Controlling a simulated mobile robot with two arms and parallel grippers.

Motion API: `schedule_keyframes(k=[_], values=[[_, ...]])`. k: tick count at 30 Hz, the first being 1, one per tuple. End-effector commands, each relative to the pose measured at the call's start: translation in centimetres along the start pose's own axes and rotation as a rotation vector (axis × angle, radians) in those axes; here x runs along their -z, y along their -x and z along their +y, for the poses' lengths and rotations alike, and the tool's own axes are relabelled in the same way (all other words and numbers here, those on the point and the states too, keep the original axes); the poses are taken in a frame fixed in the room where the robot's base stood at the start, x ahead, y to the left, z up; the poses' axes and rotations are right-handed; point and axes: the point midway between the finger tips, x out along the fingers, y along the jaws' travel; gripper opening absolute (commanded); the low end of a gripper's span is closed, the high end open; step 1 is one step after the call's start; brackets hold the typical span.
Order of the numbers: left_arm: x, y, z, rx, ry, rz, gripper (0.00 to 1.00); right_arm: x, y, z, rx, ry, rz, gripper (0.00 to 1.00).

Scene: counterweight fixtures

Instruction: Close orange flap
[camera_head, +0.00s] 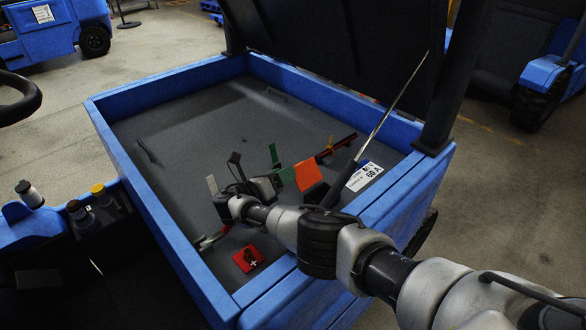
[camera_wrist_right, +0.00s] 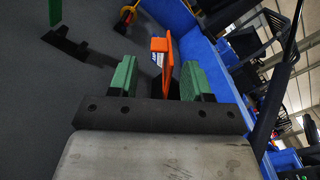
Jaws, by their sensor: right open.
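The orange flap (camera_head: 308,175) stands raised inside the blue cart tray, near its right side. In the right wrist view the orange flap (camera_wrist_right: 167,72) shows nearly edge-on between the two green fingers. My right gripper (camera_wrist_right: 159,76) is open, with a gap between the flap and each finger. In the head view my right gripper (camera_head: 284,178) is just left of the flap, partly hidden by its own wrist. My left gripper is in neither view.
The blue tray wall (camera_head: 165,217) surrounds a dark floor. A green upright piece (camera_head: 273,154), a yellow piece (camera_head: 330,144), a labelled white plate (camera_head: 365,175) and a red block (camera_head: 248,259) are nearby. A raised dark lid and its strut stand behind. The tray's far left is mostly clear.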

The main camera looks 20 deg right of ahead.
Motion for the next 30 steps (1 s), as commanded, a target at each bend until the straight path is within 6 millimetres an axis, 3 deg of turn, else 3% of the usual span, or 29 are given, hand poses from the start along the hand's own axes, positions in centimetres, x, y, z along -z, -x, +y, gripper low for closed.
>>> schedule_keyframes(k=[3,7,19,28,30], values=[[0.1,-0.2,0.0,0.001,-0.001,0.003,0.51,0.1,-2.1,0.0,0.003,0.0,0.0,0.49],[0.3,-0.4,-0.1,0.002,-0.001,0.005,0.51,0.1,-3.4,0.1,0.001,0.0,0.0,0.49],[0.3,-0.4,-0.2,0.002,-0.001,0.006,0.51,0.0,-4.1,0.0,-0.001,0.0,0.0,0.47],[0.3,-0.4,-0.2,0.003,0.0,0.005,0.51,0.0,-4.0,0.1,-0.002,0.0,0.0,0.01],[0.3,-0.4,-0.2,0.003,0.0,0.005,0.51,0.0,-4.0,0.1,-0.002,0.0,0.0,0.0]])
